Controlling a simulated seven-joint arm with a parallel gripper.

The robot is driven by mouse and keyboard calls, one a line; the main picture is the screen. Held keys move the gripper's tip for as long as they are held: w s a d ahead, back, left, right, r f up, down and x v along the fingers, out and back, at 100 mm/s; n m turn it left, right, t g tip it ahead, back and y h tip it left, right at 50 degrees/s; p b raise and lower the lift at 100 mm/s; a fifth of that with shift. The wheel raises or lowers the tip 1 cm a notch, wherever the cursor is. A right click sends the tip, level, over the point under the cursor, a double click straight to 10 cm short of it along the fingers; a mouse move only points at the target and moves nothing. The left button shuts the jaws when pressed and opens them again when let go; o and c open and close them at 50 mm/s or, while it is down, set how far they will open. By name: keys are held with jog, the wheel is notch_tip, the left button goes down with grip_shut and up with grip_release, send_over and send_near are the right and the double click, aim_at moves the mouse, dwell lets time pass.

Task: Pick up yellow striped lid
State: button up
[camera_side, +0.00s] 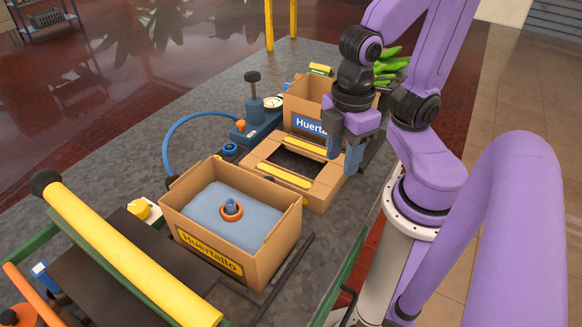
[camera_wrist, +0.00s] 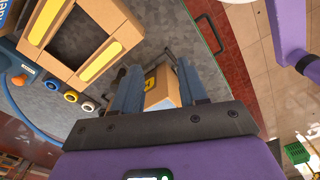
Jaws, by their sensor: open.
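The yellow striped lid (camera_side: 325,189) is a flat cardboard piece with two yellow strips and a dark opening in its middle. It lies on the grey table between two cardboard boxes. In the wrist view the lid (camera_wrist: 100,62) is at the upper left, outside the space between my fingers. My gripper (camera_side: 345,152) is open and empty, fingers pointing down, near the lid's right side. It appears above the lid, but the exact gap cannot be told. In the wrist view its two blue-grey fingers (camera_wrist: 158,68) stand apart, with a box corner showing between them.
A front box (camera_side: 270,263) with a yellow label holds blue padding and an orange ring (camera_side: 231,211). A back box (camera_side: 297,100) with a blue label stands behind the lid, green stems (camera_side: 390,65) near it. A blue gauge device (camera_side: 262,122) with a hose is left.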

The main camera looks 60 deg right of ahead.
jog(key=shift+o, duration=0.3)
jog(key=shift+o, duration=1.4)
jog(key=m, duration=1.3)
send_over(276, 172)
notch_tip(276, 172, down, 11)
jog(key=shift+d, duration=0.15)
jog(key=shift+f, duration=2.85)
